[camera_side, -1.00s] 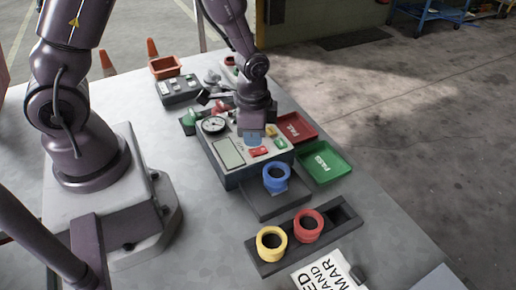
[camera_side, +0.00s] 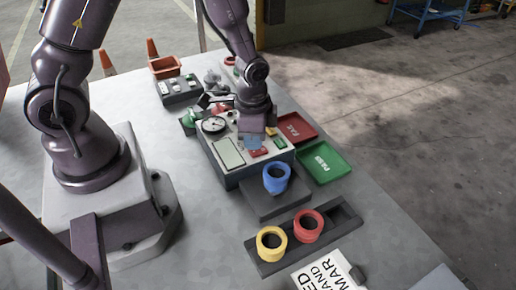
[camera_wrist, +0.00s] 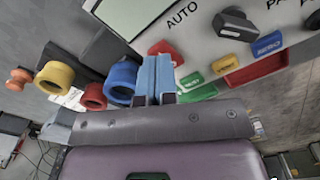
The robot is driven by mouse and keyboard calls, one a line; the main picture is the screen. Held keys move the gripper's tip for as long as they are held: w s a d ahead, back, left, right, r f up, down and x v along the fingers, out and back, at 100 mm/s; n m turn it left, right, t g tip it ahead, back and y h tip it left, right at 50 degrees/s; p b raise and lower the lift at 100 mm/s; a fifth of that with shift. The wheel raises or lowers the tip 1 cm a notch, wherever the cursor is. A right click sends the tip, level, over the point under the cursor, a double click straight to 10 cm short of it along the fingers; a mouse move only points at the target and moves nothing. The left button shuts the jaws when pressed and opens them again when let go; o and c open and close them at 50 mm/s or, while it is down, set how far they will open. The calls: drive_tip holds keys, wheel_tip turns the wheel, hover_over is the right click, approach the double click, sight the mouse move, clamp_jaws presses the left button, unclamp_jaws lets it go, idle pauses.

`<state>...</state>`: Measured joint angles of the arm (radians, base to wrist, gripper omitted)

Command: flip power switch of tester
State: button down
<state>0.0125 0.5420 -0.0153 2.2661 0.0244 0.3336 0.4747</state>
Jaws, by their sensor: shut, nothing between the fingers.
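The tester (camera_side: 232,172) is a grey box with a light top panel, a screen and a round dial. My gripper (camera_side: 253,142) points down over the panel, its blue fingers together and empty, close to a red switch (camera_side: 259,152). In the wrist view the gripper (camera_wrist: 154,82) is at the panel's edge, with the red switch (camera_wrist: 162,48) just beyond the fingertips. A green switch (camera_wrist: 191,80) is to the right. I cannot read a power label, or tell whether the fingers touch the panel.
A red tray (camera_side: 297,127) and a green tray (camera_side: 322,162) lie to the right. A black knob (camera_wrist: 235,24) rises from the panel.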

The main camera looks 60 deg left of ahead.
drive_tip(key=shift+f, duration=0.85)
idle(0.3)
drive_tip(key=shift+r, duration=3.55)
drive_tip(key=shift+s+n, duration=0.2)
drive_tip(key=shift+n, duration=0.1)
drive_tip(key=s+g, duration=0.1)
drive_tip(key=s, duration=0.1)
wheel_tip(320, 180, up, 10)
drive_tip(key=n+t, duration=0.2)
drive_tip(key=n, duration=0.2)
hover_over(252, 152)
drive_tip(key=s, duration=0.5)
drive_tip(key=s+r+n+t, duration=0.1)
drive_tip(key=s+r+t, duration=0.3)
drive_tip(key=r, duration=0.7)
drive_tip(key=shift+s+a+t, duration=0.3)
drive_tip(key=shift+s+a, duration=0.1)
drive_tip(key=shift+s, duration=0.2)
